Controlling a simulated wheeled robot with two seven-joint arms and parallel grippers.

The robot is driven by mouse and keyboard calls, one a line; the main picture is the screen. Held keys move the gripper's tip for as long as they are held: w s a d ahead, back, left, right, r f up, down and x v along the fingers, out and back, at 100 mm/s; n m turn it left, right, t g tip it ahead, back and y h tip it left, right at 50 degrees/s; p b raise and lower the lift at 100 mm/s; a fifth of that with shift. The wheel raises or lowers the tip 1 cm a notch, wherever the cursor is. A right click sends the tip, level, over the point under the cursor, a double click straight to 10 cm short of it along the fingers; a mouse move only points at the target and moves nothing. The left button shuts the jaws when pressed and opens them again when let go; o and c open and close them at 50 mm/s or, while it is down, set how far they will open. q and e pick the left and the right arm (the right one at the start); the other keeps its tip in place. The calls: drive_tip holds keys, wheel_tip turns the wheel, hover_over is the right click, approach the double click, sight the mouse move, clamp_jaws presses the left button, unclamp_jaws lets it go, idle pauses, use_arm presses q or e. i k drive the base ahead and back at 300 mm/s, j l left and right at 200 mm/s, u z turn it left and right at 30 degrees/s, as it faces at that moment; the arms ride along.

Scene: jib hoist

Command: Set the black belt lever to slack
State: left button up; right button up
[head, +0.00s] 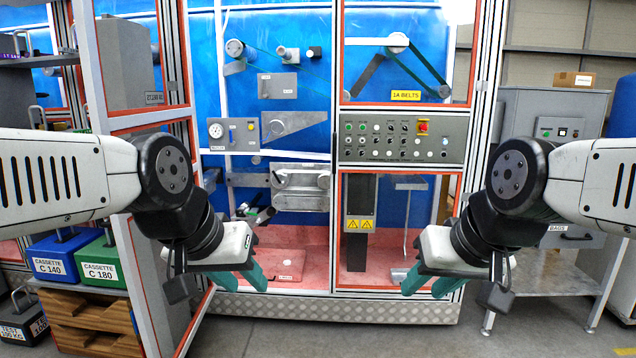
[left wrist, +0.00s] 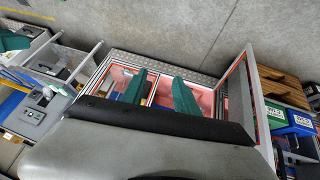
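The open machine cabinet (head: 390,298) stands ahead. A black lever-like part (head: 263,215) shows low in its left bay, beside a roller; I cannot tell for certain that it is the belt lever, nor its setting. A dark green belt (head: 428,66) runs round pulleys at the upper right, above a yellow "1A BELTS" label (head: 405,95). My left gripper (head: 240,277) is open and empty, in front of the lower left bay and apart from the lever-like part. Its spread green fingers (left wrist: 158,92) show in the left wrist view. My right gripper (head: 430,282) is open and empty before the lower right bay.
A control panel (head: 402,139) with buttons sits mid-right on the machine. An orange-edged door (head: 155,230) stands open at left, beside the blue cassette (head: 62,255) and green cassette (head: 102,262). A grey cabinet and metal table (head: 545,265) stand at right. The floor in front is clear.

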sight(281, 176)
drive_tip(key=u, duration=0.35)
drive_tip(key=i+z, duration=0.1)
drive_tip(key=i, duration=0.55)
drive_tip(key=i+j, duration=0.1)
drive_tip(key=i, duration=0.6)
drive_tip(key=i+z, duration=0.15)
drive_tip(key=i, duration=0.5)
drive_tip(key=i+j, duration=0.2)
drive_tip(key=i, duration=0.45)
drive_tip(key=i+l+z, duration=0.05)
